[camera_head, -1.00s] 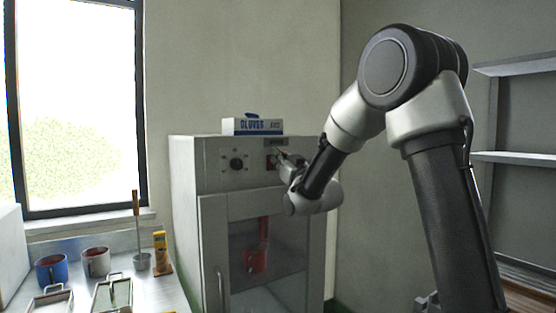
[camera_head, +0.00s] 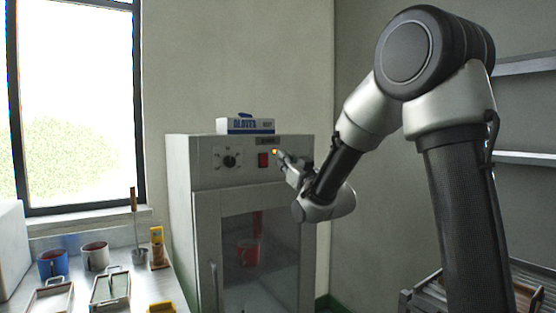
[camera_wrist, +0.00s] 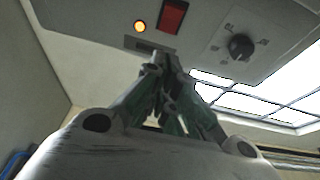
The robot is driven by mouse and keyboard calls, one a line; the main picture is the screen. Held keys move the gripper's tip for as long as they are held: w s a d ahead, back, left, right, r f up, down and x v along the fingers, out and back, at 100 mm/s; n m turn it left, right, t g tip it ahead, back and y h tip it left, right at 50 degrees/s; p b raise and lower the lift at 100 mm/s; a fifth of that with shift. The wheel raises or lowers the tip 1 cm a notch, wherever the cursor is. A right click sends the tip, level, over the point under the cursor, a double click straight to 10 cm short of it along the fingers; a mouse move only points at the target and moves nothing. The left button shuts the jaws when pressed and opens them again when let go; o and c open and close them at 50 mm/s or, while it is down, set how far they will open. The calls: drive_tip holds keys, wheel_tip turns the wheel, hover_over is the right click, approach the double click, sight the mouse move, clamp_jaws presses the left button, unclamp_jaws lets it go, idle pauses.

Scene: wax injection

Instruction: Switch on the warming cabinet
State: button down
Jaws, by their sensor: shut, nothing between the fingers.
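The warming cabinet (camera_head: 181,200) is a grey box with a glass door (camera_head: 255,255) that is closed. Its top panel has a black dial (camera_head: 230,161), a red switch (camera_head: 263,160) and a small lamp (camera_head: 275,152) that glows orange. The wrist view also shows the lit lamp (camera_wrist: 139,26), the red switch (camera_wrist: 173,15) and the dial (camera_wrist: 241,46). My gripper (camera_head: 281,155) is shut and empty in front of the panel, just right of the switch. In the wrist view its fingertips (camera_wrist: 160,62) are close to the panel and appear apart from the switch.
A glove box (camera_head: 246,126) lies on top of the cabinet. A red container (camera_head: 248,253) shows behind the glass. Shelves (camera_head: 525,158) stand at right.

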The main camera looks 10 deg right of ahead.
drive_tip(key=s, duration=0.2)
drive_tip(key=s+d, duration=0.1)
drive_tip(key=s, duration=0.1)
drive_tip(key=shift+s+d+f, duration=0.15)
drive_tip(key=shift+s+d, duration=0.05)
drive_tip(key=shift+s, duration=0.1)
